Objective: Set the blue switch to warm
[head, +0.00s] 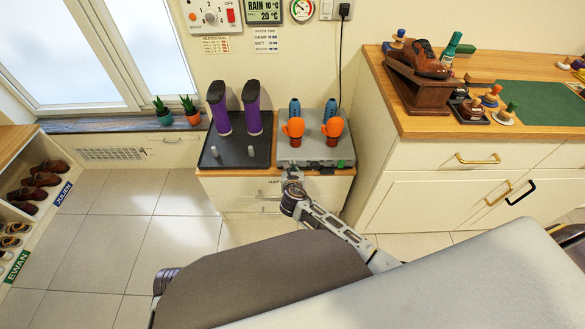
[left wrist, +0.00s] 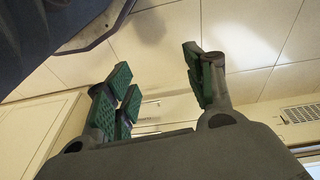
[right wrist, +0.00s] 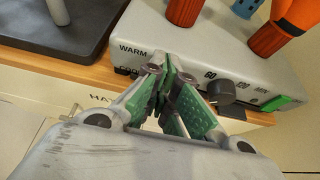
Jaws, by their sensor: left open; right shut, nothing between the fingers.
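The grey dryer base (head: 313,152) stands on the low cabinet and also shows in the right wrist view (right wrist: 205,55). Its front carries a "WARM" label, a black knob (right wrist: 222,92) with number marks, and a green button (right wrist: 285,103). I cannot make out the blue switch; my right gripper covers the front just below "WARM". My right gripper (right wrist: 168,75) is shut and empty, its tips close against that front edge; I cannot tell if they touch. It also shows in the head view (head: 291,174). My left gripper (left wrist: 158,75) is open and empty, away from the base.
Purple boots (head: 219,108) stand on a black tray (head: 235,157) to the left. A wooden counter (head: 400,112) rises at right. A shoe rack (head: 15,180) is at far left. The tiled floor between is clear.

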